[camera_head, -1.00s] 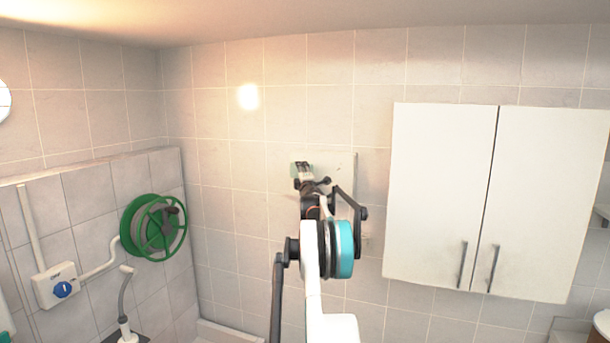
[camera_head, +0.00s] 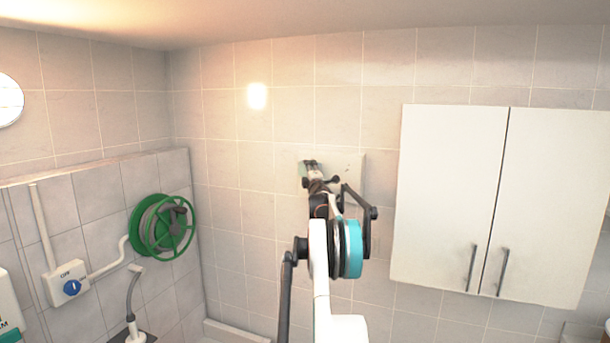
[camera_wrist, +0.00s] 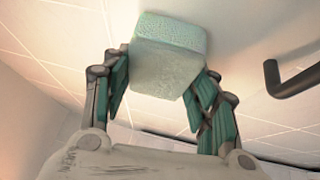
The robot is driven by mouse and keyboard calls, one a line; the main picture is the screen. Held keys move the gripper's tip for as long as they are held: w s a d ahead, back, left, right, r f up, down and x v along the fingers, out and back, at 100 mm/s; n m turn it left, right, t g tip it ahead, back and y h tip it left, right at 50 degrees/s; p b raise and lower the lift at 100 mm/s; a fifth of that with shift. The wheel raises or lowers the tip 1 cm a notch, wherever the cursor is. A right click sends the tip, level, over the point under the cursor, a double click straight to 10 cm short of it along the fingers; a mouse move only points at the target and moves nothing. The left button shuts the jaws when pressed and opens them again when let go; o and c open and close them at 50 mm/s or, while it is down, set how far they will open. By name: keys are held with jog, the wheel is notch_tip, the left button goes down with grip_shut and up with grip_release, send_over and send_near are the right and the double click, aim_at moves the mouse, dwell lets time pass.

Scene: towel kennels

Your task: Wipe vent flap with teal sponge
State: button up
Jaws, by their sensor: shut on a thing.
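The teal sponge (camera_wrist: 170,60) is a pale blue-green block. My gripper (camera_wrist: 161,80) is shut on it, with a finger on each side, in the wrist view. In the head view my gripper (camera_head: 310,171) and a small green patch of the sponge (camera_head: 304,169) are in front of the left part of a pale square panel on the tiled wall, which looks like the vent flap (camera_head: 349,169). My arm and gripper hide part of the panel. I cannot tell whether the sponge touches it.
A white two-door cabinet (camera_head: 448,190) hangs to the right of the panel. A green hose reel (camera_head: 162,226) and a control box with a blue knob (camera_head: 70,284) are on the left wall. A dark bent bar (camera_wrist: 292,80) is right of the sponge in the wrist view.

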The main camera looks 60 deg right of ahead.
jog(key=shift+s, duration=0.5)
jog(key=s+b, duration=0.1)
jog(key=s, duration=0.4)
jog(key=s+d, duration=0.1)
jog(key=s, duration=0.5)
jog(key=s+d+b, duration=0.1)
jog(key=s, duration=0.4)
jog(key=shift+s+b, duration=0.3)
jog(key=shift+b, duration=0.05)
dwell(0.8)
jog(key=shift+w+a, duration=0.1)
